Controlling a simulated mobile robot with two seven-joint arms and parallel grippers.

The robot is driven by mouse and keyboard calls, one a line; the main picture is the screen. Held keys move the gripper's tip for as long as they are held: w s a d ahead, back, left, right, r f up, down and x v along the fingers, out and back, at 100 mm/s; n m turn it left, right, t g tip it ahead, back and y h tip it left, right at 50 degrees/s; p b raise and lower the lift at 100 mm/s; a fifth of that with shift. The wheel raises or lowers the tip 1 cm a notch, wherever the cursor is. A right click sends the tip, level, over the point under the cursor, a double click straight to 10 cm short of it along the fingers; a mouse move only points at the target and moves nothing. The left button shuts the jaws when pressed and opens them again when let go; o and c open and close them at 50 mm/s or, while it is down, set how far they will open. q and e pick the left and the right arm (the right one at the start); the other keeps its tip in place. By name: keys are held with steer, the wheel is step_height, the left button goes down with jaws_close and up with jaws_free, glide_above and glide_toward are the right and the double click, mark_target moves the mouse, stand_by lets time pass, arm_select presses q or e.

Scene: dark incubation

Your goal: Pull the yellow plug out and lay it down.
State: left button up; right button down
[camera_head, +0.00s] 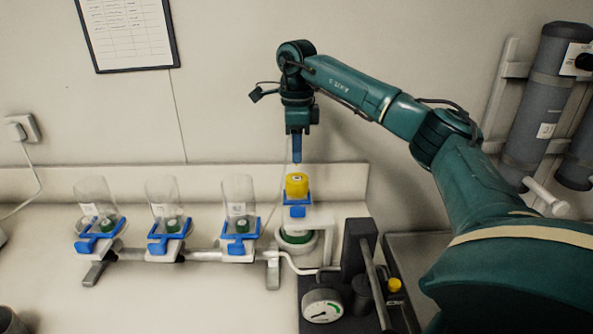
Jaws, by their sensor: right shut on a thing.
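The yellow plug (297,184) is upright at the top of the rightmost vessel position, just above a blue clamp (297,211). My right gripper (296,158) points straight down from above, directly over the plug, with its narrow blue fingers closed on it. The finger contact is small and hard to make out. Below the clamp is a white round base (296,241) with a green part. I cannot tell whether the plug is still seated in the opening under it. My left gripper is not in view.
Three clear vessels with green parts stand in blue clamps on a metal rail: left (97,200), middle (163,198), right (239,198). A dark unit with a gauge (322,306) and a small yellow knob (394,285) stands at front right.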

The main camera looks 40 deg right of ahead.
steer(key=shift+r, duration=0.8)
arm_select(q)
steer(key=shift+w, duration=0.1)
arm_select(e)
steer(key=shift+r, duration=0.1)
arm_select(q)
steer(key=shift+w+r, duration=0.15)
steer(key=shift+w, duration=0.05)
